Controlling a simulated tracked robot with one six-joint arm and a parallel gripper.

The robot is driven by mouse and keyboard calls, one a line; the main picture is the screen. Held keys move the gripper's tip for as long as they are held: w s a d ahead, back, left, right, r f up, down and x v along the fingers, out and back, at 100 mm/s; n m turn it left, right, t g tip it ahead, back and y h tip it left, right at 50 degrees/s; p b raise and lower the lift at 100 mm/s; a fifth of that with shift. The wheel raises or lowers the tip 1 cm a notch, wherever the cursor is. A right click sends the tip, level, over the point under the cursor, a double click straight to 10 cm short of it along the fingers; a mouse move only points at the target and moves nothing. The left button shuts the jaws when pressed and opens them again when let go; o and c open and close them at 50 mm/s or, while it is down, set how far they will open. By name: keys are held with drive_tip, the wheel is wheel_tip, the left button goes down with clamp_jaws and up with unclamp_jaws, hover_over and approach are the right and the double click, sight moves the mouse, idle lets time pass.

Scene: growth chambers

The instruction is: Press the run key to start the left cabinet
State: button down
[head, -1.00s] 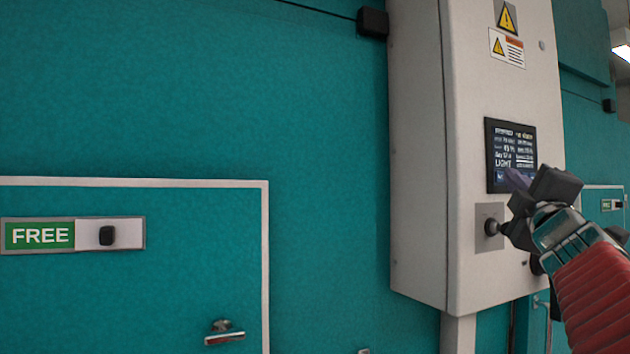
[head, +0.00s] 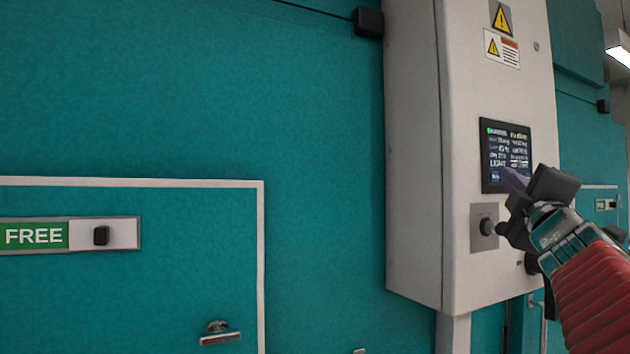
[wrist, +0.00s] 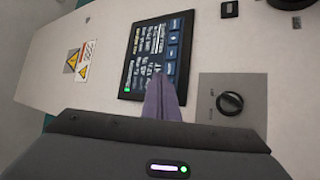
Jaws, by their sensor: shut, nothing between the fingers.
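A white control cabinet (head: 410,150) carries a dark touch screen (head: 506,150) with lines of text and a small green mark at its upper left. The screen also shows in the wrist view (wrist: 145,45), turned sideways, with several blue keys along one side. My gripper (head: 512,180) is shut and empty, its purple-grey fingertips in front of the lower part of the screen. The key labels are too small to read.
A rotary knob (wrist: 230,103) sits on a grey plate below the screen, close beside my gripper. Warning stickers (head: 501,48) are above the screen. A teal door with a green FREE sign (head: 36,236) and a handle (head: 220,334) is at the left.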

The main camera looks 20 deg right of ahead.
drive_tip(key=shift+s, duration=0.3)
drive_tip(key=s, duration=0.5)
drive_tip(key=shift+d, duration=0.3)
idle(0.3)
drive_tip(key=shift+w+f, duration=0.1)
idle(0.4)
